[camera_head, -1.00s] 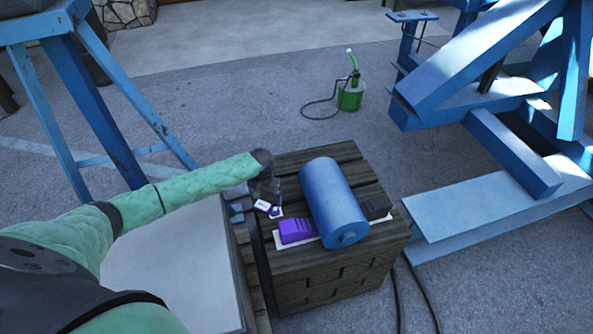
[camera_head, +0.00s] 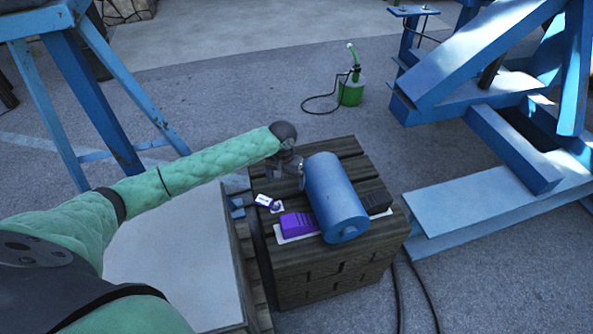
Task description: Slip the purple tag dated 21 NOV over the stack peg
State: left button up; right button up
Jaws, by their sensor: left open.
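A small white-and-purple tag (camera_head: 263,200) lies on the left part of the wooden crate top; its date is too small to read. A small pale piece with a dark purple spot (camera_head: 276,207) lies just right of it. I cannot make out the stack peg for certain. My left gripper (camera_head: 300,174) is open, above the crate behind the tag, close to the upper left side of a blue cylinder (camera_head: 337,197). The cylinder hides part of its fingers. Nothing shows held in it. My right gripper is not in view.
A purple block (camera_head: 297,223) on a white strip sits left of the cylinder on the crate (camera_head: 335,265); a dark block (camera_head: 377,203) sits right. Small blue-grey pieces (camera_head: 237,207) lie at the crate's left. A green sprayer (camera_head: 351,90) and blue frames stand beyond.

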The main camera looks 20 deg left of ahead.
pick_arm(q)
jog(key=s+d+r, duration=0.4)
jog(key=d+r, duration=0.1)
jog(key=r, duration=0.5)
jog(key=shift+d+r, duration=0.25)
jog(key=shift+r, duration=0.1)
jog(key=shift+s, duration=0.1)
